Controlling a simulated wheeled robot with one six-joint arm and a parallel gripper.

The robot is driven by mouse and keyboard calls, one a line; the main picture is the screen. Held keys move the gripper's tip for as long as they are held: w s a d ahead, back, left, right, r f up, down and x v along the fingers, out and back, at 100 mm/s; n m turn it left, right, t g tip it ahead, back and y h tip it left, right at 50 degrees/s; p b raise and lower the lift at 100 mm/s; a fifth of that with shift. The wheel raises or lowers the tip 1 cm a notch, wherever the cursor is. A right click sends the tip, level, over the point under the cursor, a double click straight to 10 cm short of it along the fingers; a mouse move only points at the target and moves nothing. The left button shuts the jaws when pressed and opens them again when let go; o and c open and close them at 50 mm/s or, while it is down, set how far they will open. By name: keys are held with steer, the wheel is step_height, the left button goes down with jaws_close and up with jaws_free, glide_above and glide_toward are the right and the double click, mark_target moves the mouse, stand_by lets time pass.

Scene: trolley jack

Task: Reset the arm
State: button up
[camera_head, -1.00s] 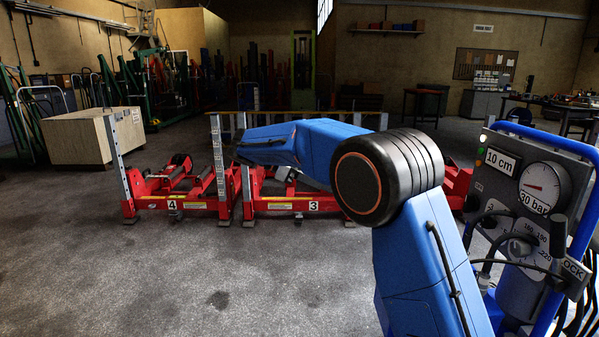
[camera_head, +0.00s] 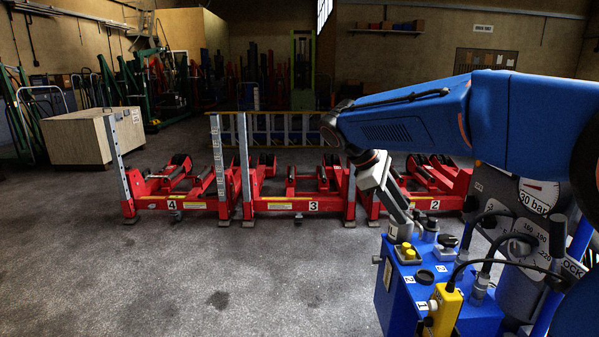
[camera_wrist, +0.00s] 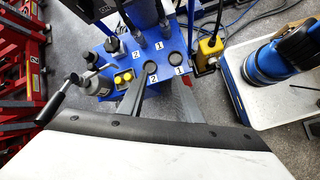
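My blue arm (camera_head: 420,120) reaches in from the right in the head view. My gripper (camera_head: 400,228) points down, close to the blue control box (camera_head: 390,285). In the wrist view my gripper (camera_wrist: 161,76) shows two grey fingers set apart, with nothing held between them. The top of the blue box (camera_wrist: 152,58) lies beyond them, with round sockets and labels 1 and 2. Whether the fingertips touch the box is unclear.
A yellow connector box (camera_head: 443,308) stands at the control box's front. A gauge panel (camera_head: 530,230) is at the right. Red numbered jacks (camera_head: 300,200) stand behind, with a wooden crate (camera_head: 78,140) at the left. The floor (camera_head: 200,280) at front left is clear.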

steer(key=s+d+f+m+t+y, duration=0.1)
steer(key=s+f+m, duration=0.3)
steer(key=s, duration=0.5)
steer(key=s+d+f+m+t+y, duration=0.2)
steer(key=s+f+m+y, duration=0.1)
steer(key=s, duration=0.6)
steer(key=s+d+f+m+t+y, duration=0.1)
steer(key=s+f+m+y, duration=0.2)
steer(key=s, duration=0.7)
steer(key=shift+d+f+m+t, duration=0.3)
steer(key=shift+f+m, duration=0.9)
steer(key=shift+f, duration=1)
